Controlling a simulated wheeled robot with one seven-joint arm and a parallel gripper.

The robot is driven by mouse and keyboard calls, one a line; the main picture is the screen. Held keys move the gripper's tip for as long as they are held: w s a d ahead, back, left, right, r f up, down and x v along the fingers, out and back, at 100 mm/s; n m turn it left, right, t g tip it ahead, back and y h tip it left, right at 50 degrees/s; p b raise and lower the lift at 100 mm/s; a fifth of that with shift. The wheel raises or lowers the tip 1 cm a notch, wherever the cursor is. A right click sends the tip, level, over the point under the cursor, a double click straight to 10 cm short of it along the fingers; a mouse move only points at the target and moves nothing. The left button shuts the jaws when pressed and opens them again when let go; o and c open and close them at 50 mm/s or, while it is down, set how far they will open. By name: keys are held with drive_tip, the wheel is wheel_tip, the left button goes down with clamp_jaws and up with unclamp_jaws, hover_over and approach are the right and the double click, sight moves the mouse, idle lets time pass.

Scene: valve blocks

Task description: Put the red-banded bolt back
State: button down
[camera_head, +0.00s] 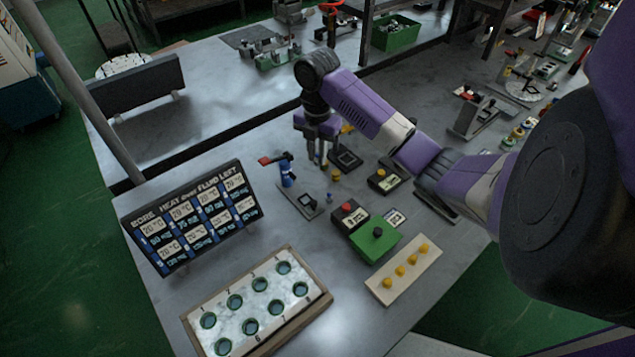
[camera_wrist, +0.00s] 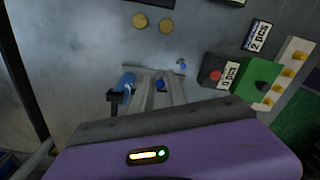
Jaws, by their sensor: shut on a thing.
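In the wrist view my gripper (camera_wrist: 158,92) is shut on a small bolt (camera_wrist: 160,83), of which only a blue bit shows between the fingertips. No red band can be made out on it. Another small blue piece (camera_head: 330,197) stands on the table near a grey plate; it also shows in the wrist view (camera_wrist: 182,64).
A wooden-framed tray (camera_head: 322,296) with several numbered round holes lies at the front. Behind it stands a sign board (camera_head: 128,222). A red-button box (camera_head: 347,210), a green box (camera_head: 362,246) and a strip with yellow knobs (camera_head: 433,250) lie to the right.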

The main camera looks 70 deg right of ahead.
sight(318, 190)
wheel_tip(318, 190, down, 11)
drive_tip(key=shift+f+p, duration=0.2)
drive_tip(key=shift+p, duration=0.4)
drive_tip(key=shift+f, duration=0.15)
drive_tip(key=c, duration=1.3)
unclamp_jaws()
wheel_tip(318, 190, up, 12)
drive_tip(key=shift+r+b, duration=0.2)
drive_tip(key=shift+b, duration=0.85)
